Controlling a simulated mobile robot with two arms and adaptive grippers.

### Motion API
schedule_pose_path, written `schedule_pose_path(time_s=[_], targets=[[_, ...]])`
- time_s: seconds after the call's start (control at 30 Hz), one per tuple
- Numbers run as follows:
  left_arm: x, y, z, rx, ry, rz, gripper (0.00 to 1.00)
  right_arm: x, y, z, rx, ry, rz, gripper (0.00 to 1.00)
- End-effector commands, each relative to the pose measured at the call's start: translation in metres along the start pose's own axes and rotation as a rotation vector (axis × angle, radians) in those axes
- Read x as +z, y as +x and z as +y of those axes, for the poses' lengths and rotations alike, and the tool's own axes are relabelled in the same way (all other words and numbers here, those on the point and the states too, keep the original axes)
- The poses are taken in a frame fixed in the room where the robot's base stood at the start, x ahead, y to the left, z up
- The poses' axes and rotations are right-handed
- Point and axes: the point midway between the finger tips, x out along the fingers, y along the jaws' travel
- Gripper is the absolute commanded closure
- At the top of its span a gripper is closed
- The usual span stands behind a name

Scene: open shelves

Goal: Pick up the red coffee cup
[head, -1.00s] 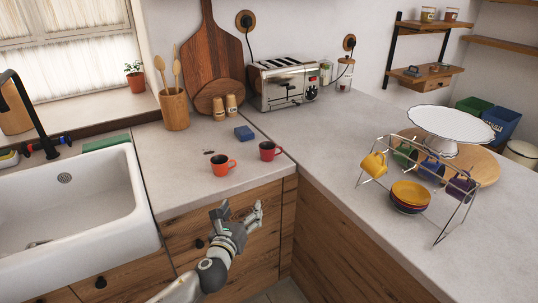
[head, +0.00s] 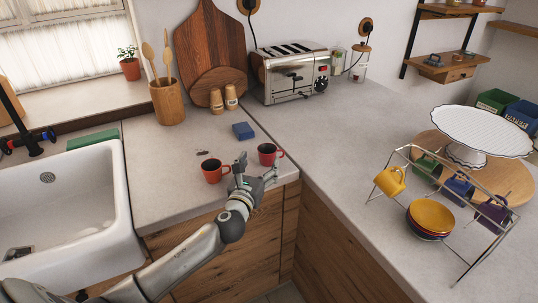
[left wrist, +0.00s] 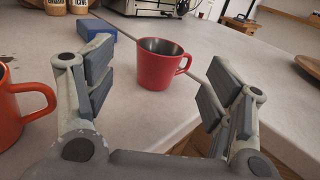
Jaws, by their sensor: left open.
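The red coffee cup (head: 267,154) stands upright on the counter near its corner, its handle to the right. In the left wrist view the red cup (left wrist: 160,65) is centred, a little beyond the fingers. My left gripper (head: 256,174) is open and empty, just in front of the cup at the counter's front edge. In the left wrist view the open fingers (left wrist: 156,95) stand on either side of the line to the cup, apart from it. An orange cup (head: 213,171) stands to the left of the gripper. My right gripper is not in view.
A blue block (head: 243,131) lies behind the cups. A toaster (head: 292,75) and a wooden utensil holder (head: 168,102) stand at the back. A wire rack (head: 410,160) with hanging mugs is on the right counter. The sink (head: 60,205) is at left.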

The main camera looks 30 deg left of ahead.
Motion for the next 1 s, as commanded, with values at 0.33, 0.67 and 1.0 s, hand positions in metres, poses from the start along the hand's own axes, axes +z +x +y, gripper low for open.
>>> schedule_pose_path(time_s=[0.33,0.67,1.0], targets=[[0.002,0.035,-0.002,0.002,-0.003,0.0,0.24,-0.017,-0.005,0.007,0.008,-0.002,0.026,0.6],[0.0,0.058,-0.001,0.001,0.0,0.001,0.24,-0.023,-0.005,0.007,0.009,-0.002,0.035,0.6],[0.0,0.057,-0.001,0.0,0.0,0.001,0.48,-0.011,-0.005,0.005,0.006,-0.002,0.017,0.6]])
